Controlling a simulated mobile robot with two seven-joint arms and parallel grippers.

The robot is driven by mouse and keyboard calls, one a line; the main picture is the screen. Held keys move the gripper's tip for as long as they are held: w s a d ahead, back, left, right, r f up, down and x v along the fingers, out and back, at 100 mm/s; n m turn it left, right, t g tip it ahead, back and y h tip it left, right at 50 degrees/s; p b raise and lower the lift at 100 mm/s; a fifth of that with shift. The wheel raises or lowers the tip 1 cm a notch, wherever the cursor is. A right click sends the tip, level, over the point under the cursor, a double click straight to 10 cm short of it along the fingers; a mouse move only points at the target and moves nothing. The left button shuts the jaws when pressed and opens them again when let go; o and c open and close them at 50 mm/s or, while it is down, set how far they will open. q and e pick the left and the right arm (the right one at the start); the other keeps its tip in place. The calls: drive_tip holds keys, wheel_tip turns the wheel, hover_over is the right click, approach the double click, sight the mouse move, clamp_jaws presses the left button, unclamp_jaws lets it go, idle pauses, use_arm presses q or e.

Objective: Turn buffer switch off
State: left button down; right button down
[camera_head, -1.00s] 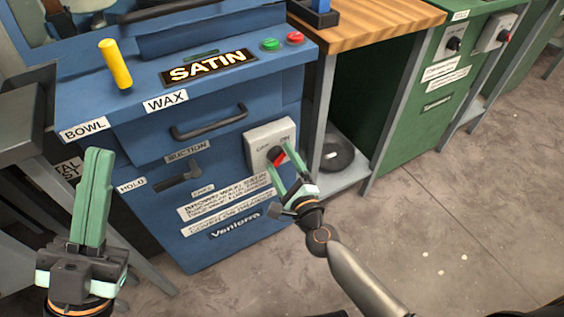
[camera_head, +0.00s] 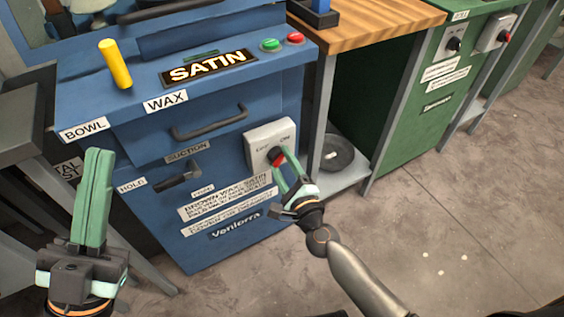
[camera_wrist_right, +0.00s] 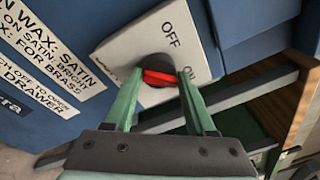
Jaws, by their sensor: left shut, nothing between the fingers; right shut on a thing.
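The buffer switch is a grey box (camera_head: 257,139) on the front of the blue cabinet, marked OFF and ON. Its red handle (camera_head: 277,158) sits on a dark round base. In the right wrist view the red handle (camera_wrist_right: 159,77) lies between my right gripper's fingertips, with OFF above it and ON to its right. My right gripper (camera_head: 280,162) is shut on this handle, and its fingers partly hide the dark base. My left gripper (camera_head: 94,152) is shut and empty, pointing up in front of the cabinet's left side.
The blue cabinet (camera_head: 135,135) has a drawer handle (camera_head: 210,122), a hold lever (camera_head: 178,176), green and red buttons and a yellow knob (camera_head: 115,64) on top. A wooden bench (camera_head: 385,22) and green cabinet stand to the right. The floor at right is clear.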

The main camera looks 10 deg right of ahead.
drive_tip(key=shift+f, duration=0.15)
drive_tip(key=n, duration=0.4)
use_arm(q)
wheel_tip(320, 180, up, 3)
drive_tip(key=p, duration=0.3)
drive_tip(key=shift+a+r, duration=0.15)
drive_tip(key=shift+r, duration=0.05)
use_arm(e)
drive_tip(key=n+y, duration=0.1)
drive_tip(key=n, duration=0.9)
drive_tip(key=n+y, duration=0.1)
drive_tip(key=n, duration=0.4)
drive_tip(key=shift+d+t+y, duration=0.15)
drive_tip(key=shift+t+y, duration=0.15)
drive_tip(key=shift+t, duration=0.1)
use_arm(q)
drive_tip(key=shift+w+f+y, duration=0.5)
drive_tip(key=shift+f+y, duration=0.2)
use_arm(e)
drive_tip(key=shift+n, duration=0.3)
